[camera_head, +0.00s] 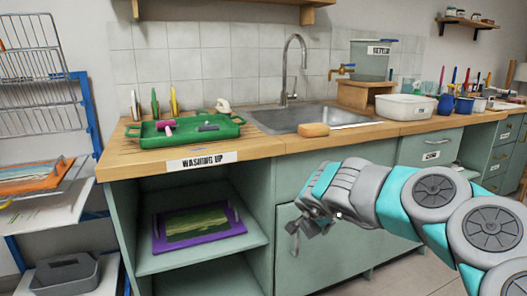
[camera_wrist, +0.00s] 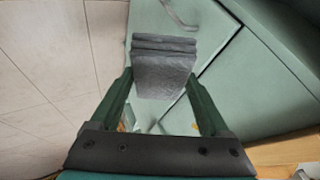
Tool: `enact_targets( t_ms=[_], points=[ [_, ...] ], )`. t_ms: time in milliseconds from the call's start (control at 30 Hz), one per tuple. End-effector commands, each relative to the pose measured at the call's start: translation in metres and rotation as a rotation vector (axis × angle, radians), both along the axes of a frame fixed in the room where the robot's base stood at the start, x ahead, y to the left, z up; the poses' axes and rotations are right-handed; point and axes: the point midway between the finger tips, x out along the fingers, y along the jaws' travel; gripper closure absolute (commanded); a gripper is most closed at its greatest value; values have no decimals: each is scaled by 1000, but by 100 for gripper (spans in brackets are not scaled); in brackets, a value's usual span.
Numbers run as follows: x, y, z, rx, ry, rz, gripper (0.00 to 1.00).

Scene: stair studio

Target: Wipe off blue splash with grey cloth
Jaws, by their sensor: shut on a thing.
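My gripper (camera_head: 308,212) is at the end of my arm, in front of the green cabinet doors and below the worktop edge. In the wrist view my gripper (camera_wrist: 161,78) is shut on a folded dark grey cloth (camera_wrist: 165,68), which sits between the two fingers. The cloth is clear of the cabinet front as far as I can tell.
A wooden worktop (camera_head: 265,144) holds a green tray (camera_head: 215,134), a sink (camera_head: 310,117), an orange sponge (camera_head: 314,130) and a white tub (camera_head: 405,107). A purple tray (camera_head: 199,229) lies on the open shelf below. A wire rack (camera_head: 30,80) stands at left.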

Motion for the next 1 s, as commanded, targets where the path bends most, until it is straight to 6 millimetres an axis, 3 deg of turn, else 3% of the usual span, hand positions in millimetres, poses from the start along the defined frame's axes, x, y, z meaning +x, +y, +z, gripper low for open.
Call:
enact_targets(
  t_ms=[367,633,1000],
  points=[
    [-6,-9,-43,-19,-1,104,65],
    [-23,-1,-86,4,9,224,65],
    [-29,4,-95,15,10,261,65]
  ],
)
